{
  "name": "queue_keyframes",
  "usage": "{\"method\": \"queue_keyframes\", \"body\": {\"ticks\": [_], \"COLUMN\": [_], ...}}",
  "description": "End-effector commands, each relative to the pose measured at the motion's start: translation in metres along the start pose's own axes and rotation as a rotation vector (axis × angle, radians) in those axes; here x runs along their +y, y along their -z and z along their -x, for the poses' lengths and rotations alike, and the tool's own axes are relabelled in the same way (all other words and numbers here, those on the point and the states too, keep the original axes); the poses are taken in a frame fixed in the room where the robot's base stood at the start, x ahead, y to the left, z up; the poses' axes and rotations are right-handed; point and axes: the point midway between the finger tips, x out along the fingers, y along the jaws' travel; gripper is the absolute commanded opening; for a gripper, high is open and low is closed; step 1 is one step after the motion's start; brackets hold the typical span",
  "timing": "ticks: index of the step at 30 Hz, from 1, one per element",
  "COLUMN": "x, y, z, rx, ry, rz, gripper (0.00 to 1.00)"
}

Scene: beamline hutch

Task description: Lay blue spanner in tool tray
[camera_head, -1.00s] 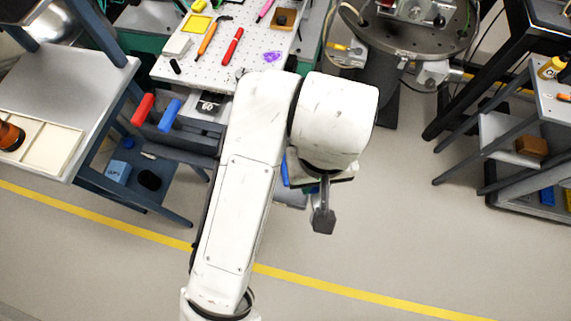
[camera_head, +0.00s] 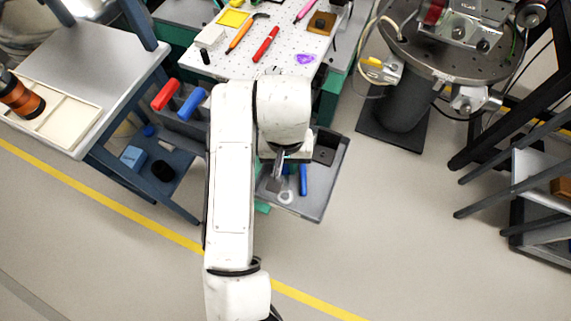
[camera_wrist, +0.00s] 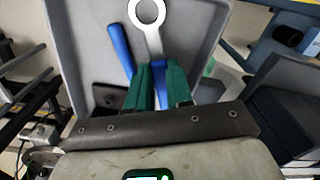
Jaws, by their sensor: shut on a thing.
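The blue spanner (camera_wrist: 154,42) has a pale metal ring end and shaft and a blue handle. My gripper (camera_wrist: 159,74) has green fingers shut on the blue handle, with the ring end pointing away. It is over a grey, raised-rim tray (camera_wrist: 208,35), also in the head view (camera_head: 335,178). I cannot tell whether the spanner touches the tray floor. The spanner's ring (camera_head: 286,197) shows in the head view near the tray's front edge; my arm hides part of the tray. A cream compartmented tray (camera_head: 62,118) stands on the left table. I cannot tell which is the tool tray.
A separate blue bar (camera_wrist: 116,48) lies in the grey tray, left of the spanner in the wrist view. A dark block (camera_head: 326,148) sits at the tray's back. A perforated board (camera_head: 285,55) holds several tools. Red (camera_head: 165,94) and blue (camera_head: 192,103) handles stick out left of my arm.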

Motion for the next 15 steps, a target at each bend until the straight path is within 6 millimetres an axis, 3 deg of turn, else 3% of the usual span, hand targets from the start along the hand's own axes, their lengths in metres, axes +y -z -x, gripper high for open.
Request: {"method": "queue_keyframes", "body": {"ticks": [3,15], "x": [-0.001,0.000], "y": [0.000,0.000], "z": [-0.012,-0.017], "rx": [0.000,0.001], "ry": [0.000,0.000], "rz": [0.001,0.001], "gripper": [0.00,0.00]}}
